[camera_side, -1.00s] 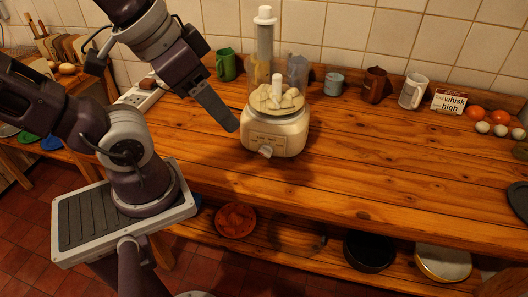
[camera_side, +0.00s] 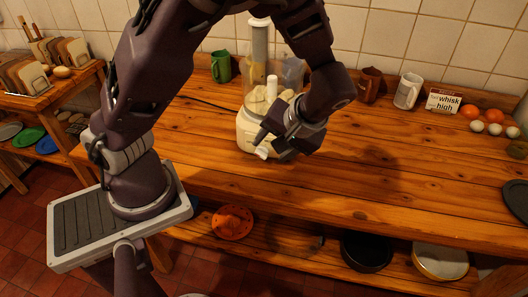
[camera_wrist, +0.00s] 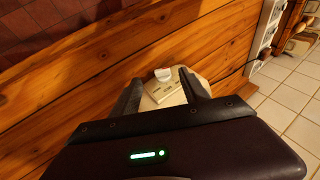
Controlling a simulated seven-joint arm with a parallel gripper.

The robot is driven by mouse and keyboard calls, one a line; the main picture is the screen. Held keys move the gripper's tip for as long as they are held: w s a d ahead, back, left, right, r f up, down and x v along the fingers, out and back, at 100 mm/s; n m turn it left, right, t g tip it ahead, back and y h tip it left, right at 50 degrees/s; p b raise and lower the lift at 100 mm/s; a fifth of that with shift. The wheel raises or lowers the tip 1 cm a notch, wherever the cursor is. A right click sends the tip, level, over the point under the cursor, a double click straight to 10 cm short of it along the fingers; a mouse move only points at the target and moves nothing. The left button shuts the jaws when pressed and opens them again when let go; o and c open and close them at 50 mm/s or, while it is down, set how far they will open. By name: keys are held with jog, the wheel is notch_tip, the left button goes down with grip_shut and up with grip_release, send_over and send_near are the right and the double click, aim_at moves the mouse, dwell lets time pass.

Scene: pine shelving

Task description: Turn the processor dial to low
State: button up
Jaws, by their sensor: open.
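The food processor (camera_side: 246,131) is cream, with a clear bowl holding pale chunks, and stands on the wooden counter. Its pale dial (camera_side: 263,152) sticks out of the front of the base. In the wrist view the dial (camera_wrist: 163,75) shows above the labelled front panel (camera_wrist: 162,92), whose marks are too small to read. My gripper (camera_side: 268,143) is at the front of the processor, close to the dial, and covers part of the base. In the wrist view my gripper's fingers (camera_wrist: 163,92) are apart, one on each side of the base front. Contact with the dial cannot be told.
A green mug (camera_side: 221,67) stands behind on the left. A brown mug (camera_side: 370,84), a white mug (camera_side: 408,91), a card reading "whisk high" (camera_side: 444,101) and several eggs and tomatoes (camera_side: 484,119) stand at the back right. The front right of the counter (camera_side: 400,180) is clear.

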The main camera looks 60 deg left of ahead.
aim_at(262, 154)
jog(key=shift+y, duration=0.5)
jog(key=x, duration=0.5)
jog(key=w+x, duration=0.1)
jog(key=x, duration=0.1)
jog(key=shift+a+f, duration=0.15)
jog(key=shift+a, duration=0.05)
grip_shut()
